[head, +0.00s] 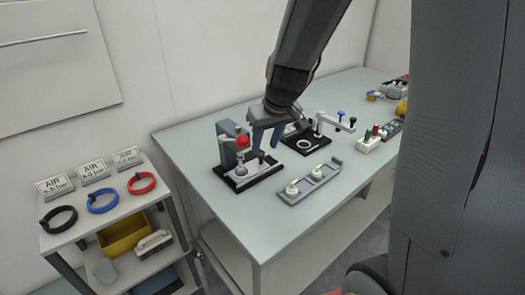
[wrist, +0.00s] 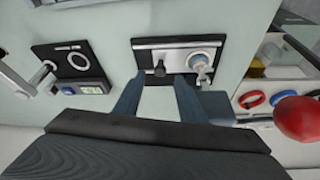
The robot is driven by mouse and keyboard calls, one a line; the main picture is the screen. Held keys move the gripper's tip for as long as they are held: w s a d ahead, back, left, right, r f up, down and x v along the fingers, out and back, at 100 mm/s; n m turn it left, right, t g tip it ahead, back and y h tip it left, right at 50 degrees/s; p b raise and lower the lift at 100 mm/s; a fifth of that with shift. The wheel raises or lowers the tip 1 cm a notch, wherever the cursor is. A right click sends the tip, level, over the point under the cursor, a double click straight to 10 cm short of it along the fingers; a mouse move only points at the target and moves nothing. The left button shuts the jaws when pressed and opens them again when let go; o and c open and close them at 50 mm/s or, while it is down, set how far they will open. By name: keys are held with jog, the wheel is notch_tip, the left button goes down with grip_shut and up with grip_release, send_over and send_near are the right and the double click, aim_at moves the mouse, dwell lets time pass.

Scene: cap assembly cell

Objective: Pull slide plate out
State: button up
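The slide plate (wrist: 177,59) is a light metal plate on a black base (wrist: 140,43) in the wrist view. A small black knob (wrist: 160,69) stands at its left end and a round pale part at its right end. In the head view the slide plate (head: 242,181) lies under a grey press with a red ball knob (head: 242,140). My gripper (wrist: 157,88) is open and empty, its two fingers apart and pointing toward the black knob. In the head view my gripper (head: 264,145) hangs just above the knob end; contact cannot be told.
A grey tray (head: 310,184) with two white caps lies in front. A second black fixture (head: 306,145) with a ring stands to the right. A side shelf (head: 110,210) with black, blue and red rings is at the left. The table's front left is clear.

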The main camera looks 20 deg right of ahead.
aim_at(262, 155)
jog(key=shift+x, duration=1.9)
grip_shut()
